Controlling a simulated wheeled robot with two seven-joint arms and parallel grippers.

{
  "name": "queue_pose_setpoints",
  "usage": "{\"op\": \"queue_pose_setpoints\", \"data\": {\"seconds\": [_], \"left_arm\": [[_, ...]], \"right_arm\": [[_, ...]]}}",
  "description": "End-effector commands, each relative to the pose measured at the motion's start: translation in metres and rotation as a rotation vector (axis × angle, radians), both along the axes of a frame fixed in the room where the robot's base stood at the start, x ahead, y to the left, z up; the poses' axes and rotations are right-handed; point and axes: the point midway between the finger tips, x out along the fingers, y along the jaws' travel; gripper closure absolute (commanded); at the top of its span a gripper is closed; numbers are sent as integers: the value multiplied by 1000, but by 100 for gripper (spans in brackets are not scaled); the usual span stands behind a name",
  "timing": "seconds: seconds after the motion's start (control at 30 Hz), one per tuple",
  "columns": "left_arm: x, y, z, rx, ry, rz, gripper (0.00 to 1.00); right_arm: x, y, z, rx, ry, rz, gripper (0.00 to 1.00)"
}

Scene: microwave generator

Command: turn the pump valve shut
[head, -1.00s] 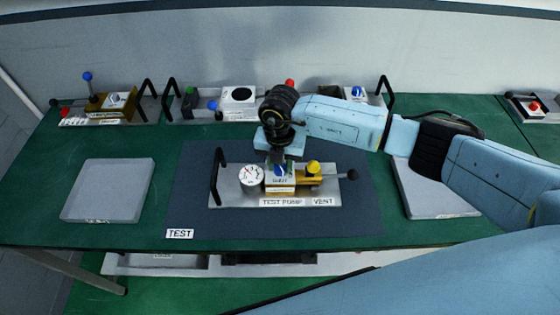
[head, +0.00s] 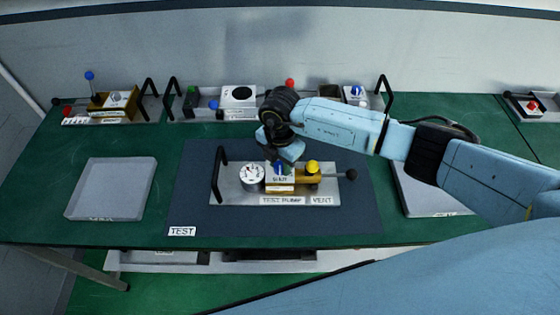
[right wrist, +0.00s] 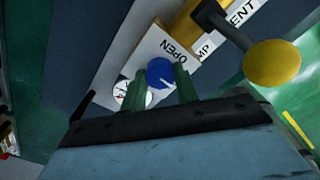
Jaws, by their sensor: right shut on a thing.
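The test pump (head: 230,197) is a grey plate with a black handle on the dark mat. It carries a white gauge (head: 252,174), a white valve block with a blue knob (head: 279,169), and a yellow knob (head: 313,166) to its right. My right gripper (head: 279,161) points down at the valve and is shut on the blue knob. In the right wrist view the blue knob (right wrist: 160,72) sits between the green fingertips (right wrist: 158,82), beside the word OPEN. The block's front label is too small to read surely. My left gripper is out of view.
An empty grey tray (head: 108,190) lies left of the mat; another (head: 415,193) lies at the right, partly under my right arm. Units with black handles (head: 238,98) line the table's back. A black-tipped lever (head: 349,174) sticks out right of the pump.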

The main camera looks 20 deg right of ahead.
Motion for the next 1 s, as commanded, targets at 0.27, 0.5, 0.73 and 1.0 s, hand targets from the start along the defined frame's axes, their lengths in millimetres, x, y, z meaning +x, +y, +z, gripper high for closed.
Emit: {"op": "queue_pose_setpoints", "data": {"seconds": [0.27,0.5,0.73,1.0], "left_arm": [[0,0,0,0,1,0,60],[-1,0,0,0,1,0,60],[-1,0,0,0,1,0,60],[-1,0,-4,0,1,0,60]], "right_arm": [[1,1,1,2,-2,0,93],[0,0,1,1,-2,0,48],[0,0,1,1,-1,1,48],[1,0,35,3,-6,3,48]]}}
